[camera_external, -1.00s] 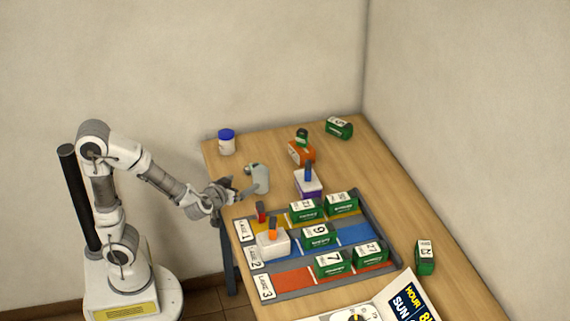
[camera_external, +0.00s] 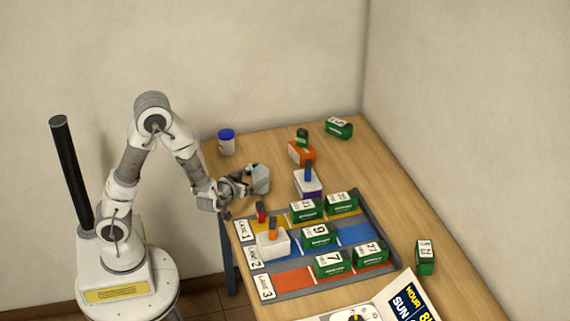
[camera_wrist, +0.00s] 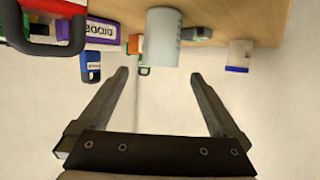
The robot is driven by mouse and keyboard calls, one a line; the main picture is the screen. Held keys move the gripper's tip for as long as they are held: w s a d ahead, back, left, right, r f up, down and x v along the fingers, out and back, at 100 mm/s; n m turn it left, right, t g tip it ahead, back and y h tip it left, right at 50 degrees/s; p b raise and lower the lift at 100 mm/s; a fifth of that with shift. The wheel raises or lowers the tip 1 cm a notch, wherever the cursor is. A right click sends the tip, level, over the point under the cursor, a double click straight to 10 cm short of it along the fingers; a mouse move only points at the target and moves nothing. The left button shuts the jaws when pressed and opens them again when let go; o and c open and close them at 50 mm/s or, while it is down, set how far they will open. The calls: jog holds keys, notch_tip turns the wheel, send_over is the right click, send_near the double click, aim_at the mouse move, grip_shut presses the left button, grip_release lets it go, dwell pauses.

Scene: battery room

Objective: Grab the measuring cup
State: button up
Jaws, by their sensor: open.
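The measuring cup (camera_external: 262,179) is pale grey-green and stands on the wooden table near its left edge, behind the lane mat. In the wrist view the cup (camera_wrist: 163,40) is a plain pale cylinder just beyond the fingertips, in line with the gap between them. My gripper (camera_wrist: 159,75) is open, with nothing between its fingers. In the external view my gripper (camera_external: 243,183) is right at the cup's left side and partly covers it. I cannot tell whether it touches the cup.
A blue-lidded white jar (camera_external: 226,142) stands behind the cup. A white block with an orange terminal (camera_external: 273,244) and several green numbered blocks sit on the lane mat (camera_external: 290,291). An orange block (camera_external: 301,153) and a purple-based block (camera_external: 308,184) stand to the cup's right.

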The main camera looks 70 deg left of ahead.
aim_at(264, 171)
jog(key=b+x, duration=0.1)
jog(key=x, duration=0.3)
jog(key=shift+w+a+f, duration=0.1)
jog(key=shift+a, duration=0.1)
jog(key=shift+b+x, duration=0.6)
jog(key=shift+x, duration=2.25)
jog(key=shift+d+f, duration=0.1)
jog(key=shift+f, duration=0.05)
jog(key=c, duration=1.3)
